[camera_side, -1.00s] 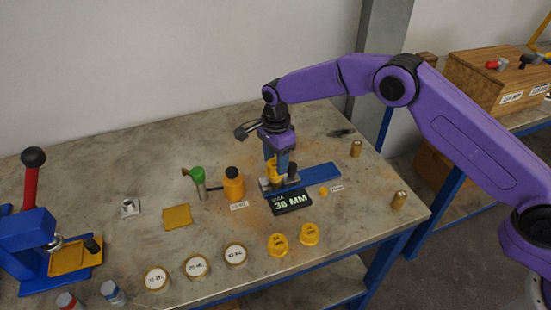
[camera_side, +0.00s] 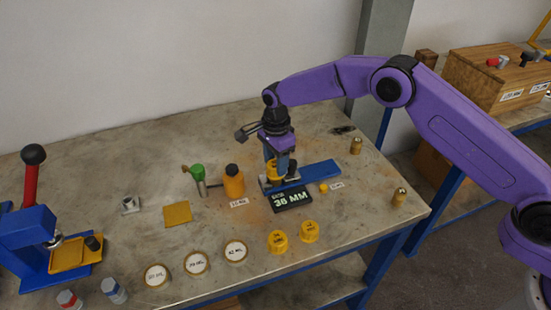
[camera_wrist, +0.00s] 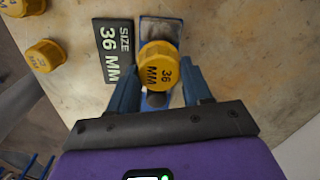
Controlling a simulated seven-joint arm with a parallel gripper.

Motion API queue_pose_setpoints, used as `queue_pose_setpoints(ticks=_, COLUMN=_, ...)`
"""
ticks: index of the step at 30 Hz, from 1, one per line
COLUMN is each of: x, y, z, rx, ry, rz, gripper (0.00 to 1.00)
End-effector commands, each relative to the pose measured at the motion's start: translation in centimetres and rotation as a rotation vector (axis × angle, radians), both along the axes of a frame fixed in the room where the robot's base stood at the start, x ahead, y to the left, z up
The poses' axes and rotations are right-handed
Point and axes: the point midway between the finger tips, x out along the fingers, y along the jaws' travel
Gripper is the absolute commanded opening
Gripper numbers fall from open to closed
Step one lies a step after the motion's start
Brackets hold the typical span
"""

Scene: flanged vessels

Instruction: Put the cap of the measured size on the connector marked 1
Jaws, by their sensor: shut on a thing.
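My gripper (camera_wrist: 159,88) is shut on a yellow cap marked 36 MM (camera_wrist: 158,68). In the side view my gripper (camera_side: 279,176) holds this cap (camera_side: 273,170) just above a metal plate at the end of a blue bar (camera_side: 320,171). A dark display (camera_side: 292,199) in front reads 36 MM; it also shows beside the cap in the wrist view (camera_wrist: 114,52). Two other yellow caps stand at the table's front, one (camera_side: 278,242) left of the other (camera_side: 310,231). I cannot make out which connector is marked 1; the small labels are unreadable.
An orange bottle (camera_side: 234,182) and a green-topped fitting (camera_side: 198,180) stand left of my gripper. Three round labelled discs (camera_side: 197,264) line the front. A blue press with a red lever (camera_side: 30,225) is far left. Two brass cylinders stand right, one at the edge (camera_side: 399,197).

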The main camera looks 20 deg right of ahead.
Motion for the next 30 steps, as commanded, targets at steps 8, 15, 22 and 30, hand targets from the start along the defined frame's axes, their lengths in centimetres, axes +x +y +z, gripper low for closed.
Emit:
queue_pose_setpoints(ticks=8, x=0.0, y=0.0, z=-0.2, rx=0.0, ry=0.0, rz=0.0, gripper=0.2)
queue_pose_setpoints(ticks=15, x=0.0, y=0.0, z=-0.2, rx=0.0, ry=0.0, rz=0.0, gripper=0.79)
queue_pose_setpoints(ticks=22, x=0.0, y=0.0, z=-0.1, rx=0.0, ry=0.0, rz=0.0, gripper=0.79)
queue_pose_setpoints(ticks=30, x=0.0, y=0.0, z=2.8, rx=0.002, ry=-0.004, rz=0.0, gripper=0.79)
